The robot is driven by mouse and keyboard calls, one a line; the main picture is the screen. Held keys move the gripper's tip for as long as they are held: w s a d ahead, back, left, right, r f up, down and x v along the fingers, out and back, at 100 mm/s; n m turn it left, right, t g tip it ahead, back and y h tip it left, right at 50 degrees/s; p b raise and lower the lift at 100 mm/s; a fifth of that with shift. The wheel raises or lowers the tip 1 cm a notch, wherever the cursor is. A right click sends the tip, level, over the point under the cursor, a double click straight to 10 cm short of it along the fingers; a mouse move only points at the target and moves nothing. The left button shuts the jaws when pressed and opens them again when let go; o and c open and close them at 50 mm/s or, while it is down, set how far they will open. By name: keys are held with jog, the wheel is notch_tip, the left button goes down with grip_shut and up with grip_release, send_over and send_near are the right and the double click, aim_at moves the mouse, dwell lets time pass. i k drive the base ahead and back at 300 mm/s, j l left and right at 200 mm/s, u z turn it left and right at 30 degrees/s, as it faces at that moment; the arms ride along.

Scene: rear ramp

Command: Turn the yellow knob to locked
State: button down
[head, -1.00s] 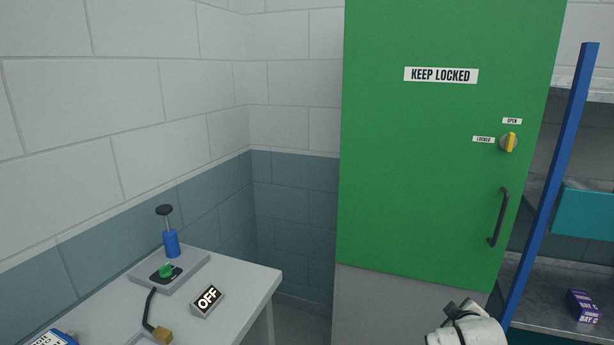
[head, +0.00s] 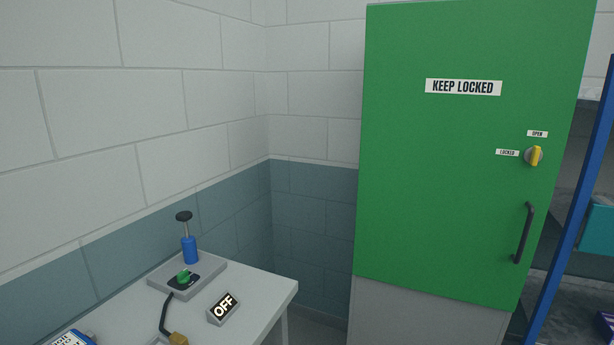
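The yellow knob (head: 536,156) sits on a grey round base near the right edge of the green cabinet door (head: 440,190). Its grip stands upright, toward the small OPEN label (head: 537,134) above it. The small LOCKED label (head: 507,153) is to its left. A KEEP LOCKED sign (head: 463,87) is higher on the door. The door looks closed, with a dark vertical handle (head: 524,233) below the knob. My gripper is not in view.
A blue post (head: 577,220) and shelving with a teal bin (head: 597,226) stand right of the cabinet.

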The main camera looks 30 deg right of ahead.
aim_at(532, 155)
jog(key=z, duration=1.35)
